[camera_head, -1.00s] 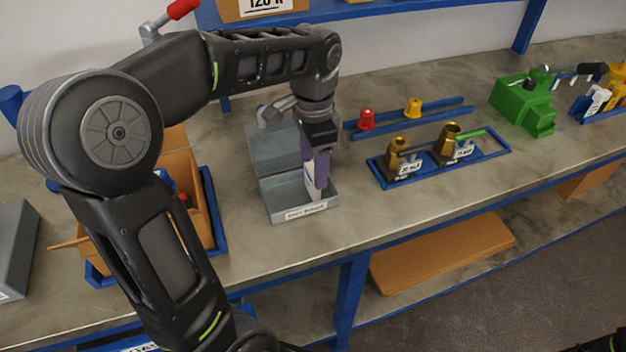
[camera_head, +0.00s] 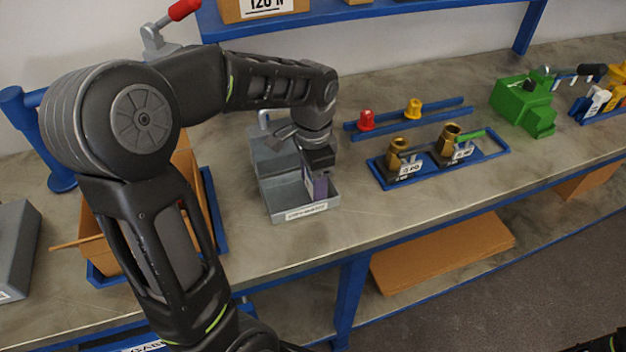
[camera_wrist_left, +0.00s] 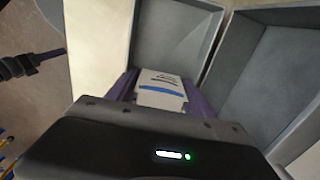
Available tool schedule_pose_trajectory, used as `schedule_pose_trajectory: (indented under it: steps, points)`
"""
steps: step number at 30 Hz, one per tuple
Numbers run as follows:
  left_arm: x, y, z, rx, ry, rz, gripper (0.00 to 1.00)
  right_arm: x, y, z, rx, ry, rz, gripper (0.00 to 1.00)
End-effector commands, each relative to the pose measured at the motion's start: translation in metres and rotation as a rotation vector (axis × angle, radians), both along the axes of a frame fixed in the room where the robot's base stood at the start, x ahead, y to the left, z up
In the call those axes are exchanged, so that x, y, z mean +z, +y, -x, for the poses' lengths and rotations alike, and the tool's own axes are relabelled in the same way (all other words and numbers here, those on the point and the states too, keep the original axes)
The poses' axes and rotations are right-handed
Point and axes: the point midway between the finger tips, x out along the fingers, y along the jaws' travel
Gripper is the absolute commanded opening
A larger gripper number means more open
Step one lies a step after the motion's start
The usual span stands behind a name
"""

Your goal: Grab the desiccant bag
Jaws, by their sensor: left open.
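The desiccant bag (camera_wrist_left: 160,92) shows in the left wrist view as a small white packet with dark print and a blue stripe. It lies between the two purple fingers of my left gripper (camera_wrist_left: 163,84), which is open around it. In the head view my left gripper (camera_head: 316,187) points down into the front compartment of the grey bin (camera_head: 285,204). The bag is hidden there behind the gripper. The grey bin also shows in the left wrist view (camera_wrist_left: 172,35).
A cardboard box in a blue tray (camera_head: 207,205) stands left of the bin. A blue tray (camera_head: 440,172) with brass fittings (camera_head: 447,138) and a rail with a red cap (camera_head: 366,120) and a yellow cap (camera_head: 413,108) stand to the right. The bench front by the bin is clear.

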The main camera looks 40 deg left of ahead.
Motion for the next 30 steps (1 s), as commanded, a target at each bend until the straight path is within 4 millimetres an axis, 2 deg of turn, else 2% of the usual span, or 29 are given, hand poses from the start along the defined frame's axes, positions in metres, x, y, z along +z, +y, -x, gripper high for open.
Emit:
schedule_pose_trajectory:
  steps: [12,30]
  points:
    - [0.0006,0.0001,-0.0002,0.000,-0.001,0.000,0.60,0.0000,0.0000,0.0000,0.000,0.000,0.000,0.55]
    - [0.0007,0.0001,-0.0003,0.000,-0.001,0.000,0.14,0.0000,0.0000,0.0000,0.000,0.000,0.000,0.55]
